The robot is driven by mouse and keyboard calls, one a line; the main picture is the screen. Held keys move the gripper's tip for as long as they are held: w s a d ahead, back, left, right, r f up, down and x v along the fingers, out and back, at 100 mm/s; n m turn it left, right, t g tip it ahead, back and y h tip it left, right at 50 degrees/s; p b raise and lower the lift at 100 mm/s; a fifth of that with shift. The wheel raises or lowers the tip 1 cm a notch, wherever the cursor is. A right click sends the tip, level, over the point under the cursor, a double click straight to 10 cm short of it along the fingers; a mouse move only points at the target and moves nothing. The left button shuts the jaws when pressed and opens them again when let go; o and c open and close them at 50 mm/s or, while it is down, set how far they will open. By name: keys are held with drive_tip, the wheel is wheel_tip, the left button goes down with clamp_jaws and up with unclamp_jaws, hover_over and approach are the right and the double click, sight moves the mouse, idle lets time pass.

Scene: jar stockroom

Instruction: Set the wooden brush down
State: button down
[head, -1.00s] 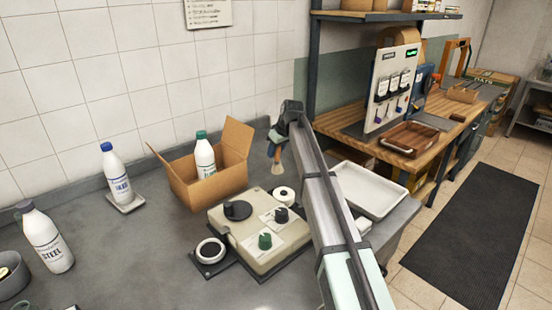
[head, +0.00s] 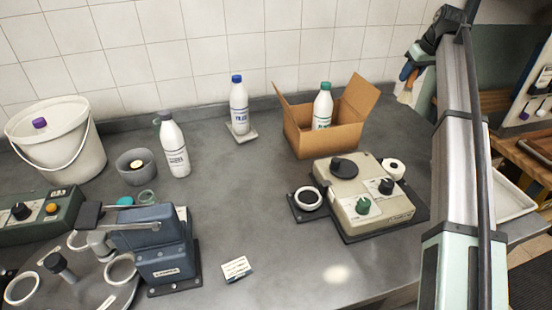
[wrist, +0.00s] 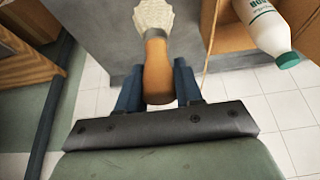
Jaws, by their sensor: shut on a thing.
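The wooden brush (wrist: 157,70) is held in my gripper (wrist: 157,88), its brown handle between the two blue fingers and its pale bristles pointing away from the palm. In the head view the brush (head: 405,96) hangs bristles down from my gripper (head: 407,74), at the right, beside the cardboard box and above the back of the grey counter (head: 285,235). The fingers are shut on the handle. In the head view the brush is small and partly hidden by the gripper.
A cardboard box (head: 296,140) with a green-capped bottle (head: 322,108) stands close by. A beige device (head: 365,215), a white tray (head: 508,198) and a blue-capped bottle (head: 239,105) are also near. The counter's front middle is mostly clear, apart from a small card (head: 236,268).

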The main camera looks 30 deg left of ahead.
drive_tip(key=r, duration=0.9)
drive_tip(key=shift+s+a+r, duration=0.15)
drive_tip(key=shift+a+r, duration=0.05)
drive_tip(key=shift+a, duration=0.2)
drive_tip(key=s+a+m, duration=0.1)
drive_tip(key=s+a, duration=0.3)
drive_tip(key=a, duration=0.4)
drive_tip(key=s+a+m, duration=0.1)
drive_tip(key=s+a, duration=0.2)
drive_tip(key=a, duration=0.5)
drive_tip(key=s+a+m+t+h, duration=0.1)
drive_tip(key=s+a+m+h, duration=0.3)
drive_tip(key=s+a, duration=2.85)
wheel_tip(320, 180, down, 18)
drive_tip(key=s+m+y, duration=0.1)
drive_tip(key=w+d, duration=1.4)
wheel_tip(320, 180, down, 12)
drive_tip(key=shift+w+d+r, duration=0.1)
drive_tip(key=shift+d+r, duration=0.05)
